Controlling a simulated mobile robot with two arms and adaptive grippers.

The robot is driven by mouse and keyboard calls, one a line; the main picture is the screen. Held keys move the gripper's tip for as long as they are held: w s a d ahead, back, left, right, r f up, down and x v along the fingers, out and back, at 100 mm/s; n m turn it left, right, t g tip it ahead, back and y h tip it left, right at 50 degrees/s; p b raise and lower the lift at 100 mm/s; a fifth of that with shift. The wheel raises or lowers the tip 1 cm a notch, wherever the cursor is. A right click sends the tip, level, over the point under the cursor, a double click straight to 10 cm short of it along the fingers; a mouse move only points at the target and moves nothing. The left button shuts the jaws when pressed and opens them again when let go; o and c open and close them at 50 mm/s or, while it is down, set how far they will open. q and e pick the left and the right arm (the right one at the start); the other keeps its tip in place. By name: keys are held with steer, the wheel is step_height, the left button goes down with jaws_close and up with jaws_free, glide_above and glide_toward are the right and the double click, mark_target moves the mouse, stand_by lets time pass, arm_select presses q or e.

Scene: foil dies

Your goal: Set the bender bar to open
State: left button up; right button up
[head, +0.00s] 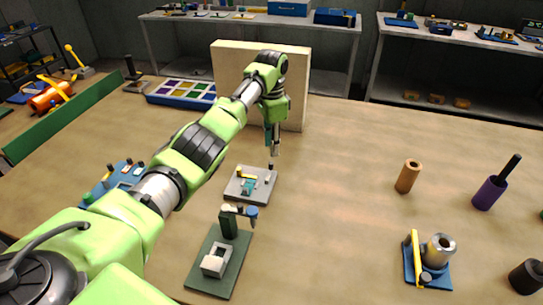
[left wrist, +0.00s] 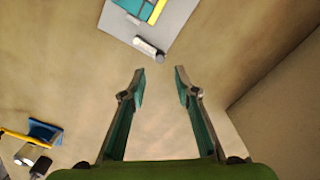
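A small grey plate (head: 262,199) with a teal block (head: 248,187) and a yellow bar (head: 246,176) lies on the table left of centre. A short dark-tipped post (head: 270,169) stands at its far edge. I take this as the bender, but the frames do not make that certain. My left gripper (head: 272,142) points down just beyond the plate. In the left wrist view the left gripper (left wrist: 160,74) is open, with nothing between its fingers. The plate (left wrist: 182,20) and a pale cylinder (left wrist: 149,47) lie ahead of the fingertips, apart from them. My right gripper is not in view.
A tall beige board (head: 232,62) stands behind my left gripper. A green-based fixture (head: 215,283) is nearer. A blue-based fixture (head: 440,277) with a yellow bar stands lower right, with a brown cylinder (head: 408,176) beyond. The middle table right of the plate is clear.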

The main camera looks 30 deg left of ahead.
arm_select(q)
steer(key=shift+r, duration=2.3)
